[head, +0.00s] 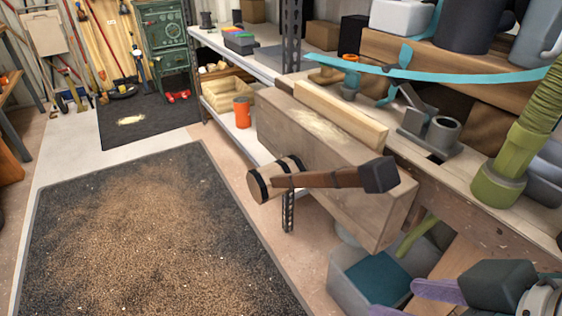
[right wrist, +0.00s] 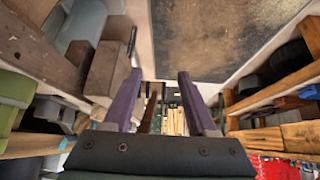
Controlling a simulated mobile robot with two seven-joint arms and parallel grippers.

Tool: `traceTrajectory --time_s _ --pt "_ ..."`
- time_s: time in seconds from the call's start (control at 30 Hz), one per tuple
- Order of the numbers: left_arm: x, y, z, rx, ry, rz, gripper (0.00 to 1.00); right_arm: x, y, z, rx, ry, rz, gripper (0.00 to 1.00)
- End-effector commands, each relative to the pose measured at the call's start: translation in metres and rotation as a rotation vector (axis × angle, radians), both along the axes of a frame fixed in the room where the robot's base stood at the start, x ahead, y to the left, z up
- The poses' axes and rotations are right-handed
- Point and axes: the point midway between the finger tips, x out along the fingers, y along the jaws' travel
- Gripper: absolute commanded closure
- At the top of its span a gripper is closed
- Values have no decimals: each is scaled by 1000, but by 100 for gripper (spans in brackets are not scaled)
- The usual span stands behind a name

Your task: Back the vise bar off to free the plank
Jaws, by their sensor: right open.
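The vise bar (head: 335,178) is a brown handle with a dark block at its right end. It runs nearly level across the wooden hub (head: 268,181) on the front of the vise jaw (head: 300,150). A pale plank (head: 340,115) stands on edge directly behind the jaw, against the bench. My right gripper (head: 393,298) has purple fingers, spread with nothing between them. It is at the lower right, below and apart from the bar. In the right wrist view its fingers (right wrist: 160,75) are also apart. My left gripper is not in view.
A grey bin (head: 370,275) sits under the bench near my right gripper. A green ribbed hose (head: 525,125) stands at the bench's right. A grey metal holder (head: 428,130) is on the bench top. The floor left of the vise, with a dark sawdust-covered mat (head: 140,240), is open.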

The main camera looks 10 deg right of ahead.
Motion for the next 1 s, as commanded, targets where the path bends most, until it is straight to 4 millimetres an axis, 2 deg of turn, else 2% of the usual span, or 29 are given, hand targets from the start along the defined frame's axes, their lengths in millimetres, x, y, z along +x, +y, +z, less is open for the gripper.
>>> traceTrajectory --time_s 0.03,0.1,0.2,0.3,0.5,0.67,0.77,1.0 --pt "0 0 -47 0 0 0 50 16 4 -48 21 -81 22 43" --pt "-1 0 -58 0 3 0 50 40 11 -54 65 -218 50 43" --pt "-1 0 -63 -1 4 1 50 66 16 -48 131 -408 77 43" --pt "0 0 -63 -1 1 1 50 82 14 -35 192 -581 94 43" --pt "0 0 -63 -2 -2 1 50 92 2 -8 268 -821 107 43" --pt "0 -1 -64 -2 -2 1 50 96 -1 1 289 -892 110 43" --pt "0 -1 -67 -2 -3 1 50 106 2 1 291 -900 109 43" --pt "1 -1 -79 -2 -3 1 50 149 18 0 293 -899 109 43"
